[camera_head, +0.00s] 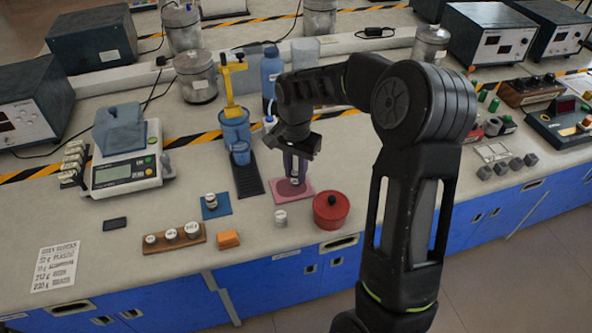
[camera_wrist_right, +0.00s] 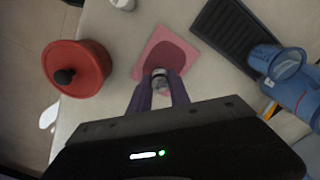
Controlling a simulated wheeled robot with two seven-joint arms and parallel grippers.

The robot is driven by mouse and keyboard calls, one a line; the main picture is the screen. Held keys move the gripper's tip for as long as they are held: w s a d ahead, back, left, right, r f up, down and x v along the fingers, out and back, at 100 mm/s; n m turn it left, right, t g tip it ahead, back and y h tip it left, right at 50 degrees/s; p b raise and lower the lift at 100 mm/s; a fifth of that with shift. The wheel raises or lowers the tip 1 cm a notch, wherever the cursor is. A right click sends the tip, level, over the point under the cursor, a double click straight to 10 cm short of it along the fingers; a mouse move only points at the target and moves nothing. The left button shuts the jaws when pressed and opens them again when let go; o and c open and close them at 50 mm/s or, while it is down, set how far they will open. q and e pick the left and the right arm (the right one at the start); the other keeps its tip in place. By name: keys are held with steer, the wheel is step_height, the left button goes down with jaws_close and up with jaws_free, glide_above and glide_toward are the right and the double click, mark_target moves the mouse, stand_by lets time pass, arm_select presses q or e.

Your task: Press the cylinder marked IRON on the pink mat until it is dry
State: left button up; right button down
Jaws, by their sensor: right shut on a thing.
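The pink mat (camera_head: 305,193) lies flat on the bench and also shows in the wrist view (camera_wrist_right: 146,63). A darker, rounded patch covers much of it. My right gripper (camera_head: 294,176) points down over the mat, its purple fingers shut on a small metal cylinder (camera_wrist_right: 159,75). In the head view the cylinder (camera_head: 295,182) is low over the dark patch; I cannot tell whether it touches the mat. Its marking cannot be read. My left gripper is not in view.
A red lidded pot (camera_head: 331,214) stands close right of the mat, and a small loose cylinder (camera_head: 280,218) in front. A dark tray (camera_head: 246,180) and blue beaker (camera_head: 235,128) are to the left. A wooden block (camera_head: 174,239) holds several weights. A scale (camera_head: 125,172) stands further left.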

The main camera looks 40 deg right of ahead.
steer(key=shift+f+b, duration=0.5)
steer(key=shift+f, duration=0.2)
stand_by(1.6)
steer(key=shift+r, duration=0.1)
steer(key=shift+s+d+r+p, duration=0.1)
steer(key=shift+d+r+p, duration=0.2)
steer(key=shift+r+p, duration=0.3)
steer(key=shift+r+p, duration=1.8)
steer(key=shift+r, duration=0.8)
steer(key=shift+f, duration=0.15)
